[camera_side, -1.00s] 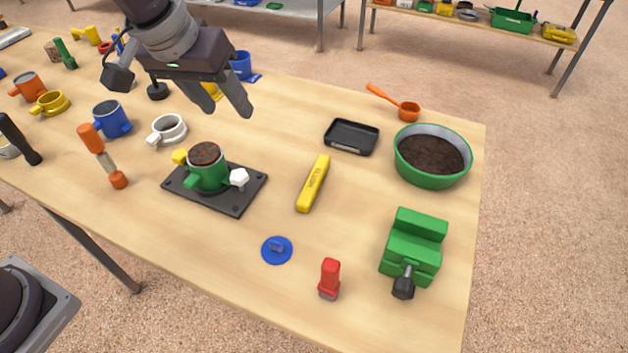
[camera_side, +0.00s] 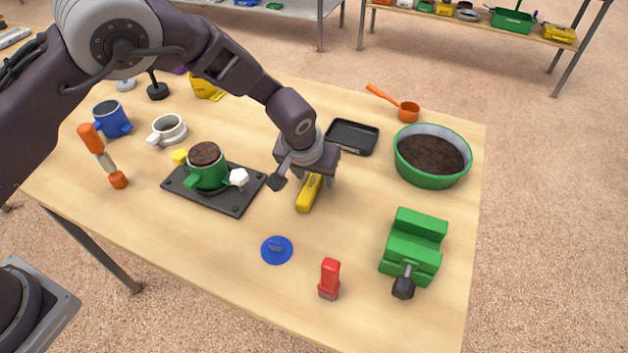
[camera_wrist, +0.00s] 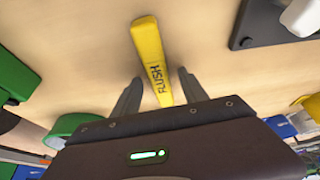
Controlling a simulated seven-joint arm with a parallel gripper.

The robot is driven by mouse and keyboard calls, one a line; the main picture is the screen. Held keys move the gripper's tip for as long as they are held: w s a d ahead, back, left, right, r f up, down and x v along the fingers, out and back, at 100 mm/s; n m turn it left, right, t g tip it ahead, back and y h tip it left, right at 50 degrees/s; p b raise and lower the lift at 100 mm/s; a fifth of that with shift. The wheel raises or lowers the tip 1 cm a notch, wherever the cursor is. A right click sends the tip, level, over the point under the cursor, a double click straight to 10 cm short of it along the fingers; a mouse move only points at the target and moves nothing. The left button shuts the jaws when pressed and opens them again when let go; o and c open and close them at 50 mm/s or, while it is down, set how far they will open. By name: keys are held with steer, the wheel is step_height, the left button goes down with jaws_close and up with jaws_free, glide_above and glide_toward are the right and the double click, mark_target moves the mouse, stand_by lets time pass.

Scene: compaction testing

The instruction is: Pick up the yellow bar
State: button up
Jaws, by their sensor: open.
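The yellow bar (camera_side: 308,195) lies flat on the wooden table, and its upper part is hidden under my gripper in the side view. In the wrist view the yellow bar (camera_wrist: 151,57) shows dark lettering. My gripper (camera_side: 315,183) is over the far end of the bar, pointing down. In the wrist view my gripper (camera_wrist: 160,82) is open, with one finger on each side of the bar and gaps to both. The fingers do not appear to touch the bar.
A black plate (camera_side: 230,206) carrying a green mug (camera_side: 207,174) is left of the bar. A black tray (camera_side: 352,137) is close behind my gripper. A green pot of soil (camera_side: 432,160) and a green block device (camera_side: 413,247) are to the right. A blue lid (camera_side: 277,250) lies in front.

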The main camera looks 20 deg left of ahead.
jaws_close()
steer(key=shift+r, duration=0.1)
